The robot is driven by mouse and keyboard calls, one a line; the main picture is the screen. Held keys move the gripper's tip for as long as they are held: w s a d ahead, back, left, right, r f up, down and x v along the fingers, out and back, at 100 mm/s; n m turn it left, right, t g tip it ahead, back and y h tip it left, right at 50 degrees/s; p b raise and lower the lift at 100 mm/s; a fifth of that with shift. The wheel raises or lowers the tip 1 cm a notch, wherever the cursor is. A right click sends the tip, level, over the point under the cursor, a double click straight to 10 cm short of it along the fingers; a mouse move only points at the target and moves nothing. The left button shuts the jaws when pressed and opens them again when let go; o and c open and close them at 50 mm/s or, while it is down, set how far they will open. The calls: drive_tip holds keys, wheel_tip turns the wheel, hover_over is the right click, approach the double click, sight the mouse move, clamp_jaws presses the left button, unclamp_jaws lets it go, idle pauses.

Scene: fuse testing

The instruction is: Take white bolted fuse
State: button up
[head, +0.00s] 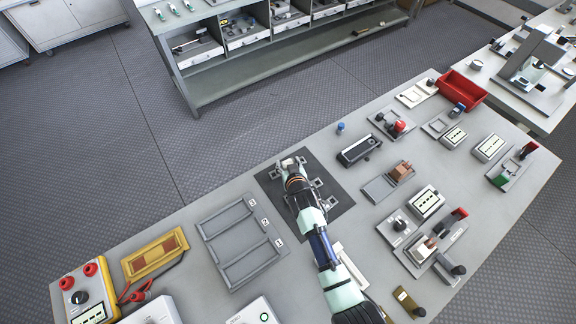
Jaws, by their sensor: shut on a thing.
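My gripper (290,168) is over the far left part of a black mat (322,162) on the grey workbench. It is shut on a small pale thing at its tips, which looks like the white bolted fuse (288,161). The gripper and wrist hide most of it. I cannot tell whether it is lifted off the mat. Several small metal holders (317,183) show on the mat beside my arm.
A grey tray with three numbered slots (204,236) lies left of the mat. A yellow meter (88,290) and a yellow-framed board (154,254) are at the front left. Switches and meters crowd the right. A red bin (463,90) stands at the far right.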

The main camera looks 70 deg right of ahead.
drive_tip(key=shift+r, duration=0.2)
drive_tip(key=shift+c, duration=0.8)
drive_tip(key=shift+r+p, duration=0.85)
drive_tip(key=shift+p, duration=0.05)
clamp_jaws()
wheel_tip(320, 180, up, 8)
drive_tip(key=p, duration=0.7)
